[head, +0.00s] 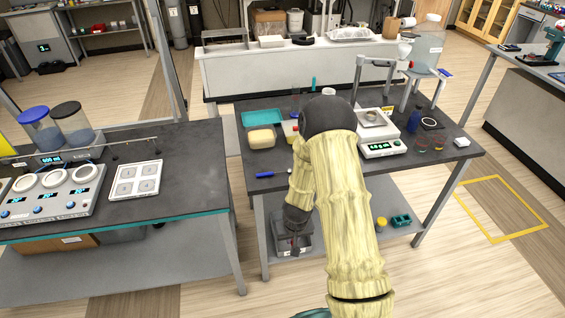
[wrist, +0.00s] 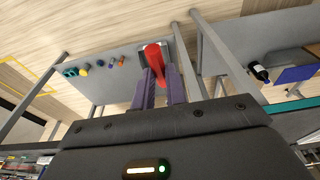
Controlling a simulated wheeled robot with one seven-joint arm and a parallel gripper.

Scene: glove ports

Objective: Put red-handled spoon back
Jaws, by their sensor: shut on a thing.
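The red-handled spoon shows in the wrist view as a thick red handle (wrist: 156,57) between the two purple fingers of my gripper (wrist: 158,86). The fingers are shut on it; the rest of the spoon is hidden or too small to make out. In the head view my arm reaches down past the front edge of the middle table, and my gripper (head: 295,243) is low, over or in front of a grey tray (head: 277,245) on the lower shelf. I cannot tell whether the spoon touches the tray.
Table legs stand close by.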

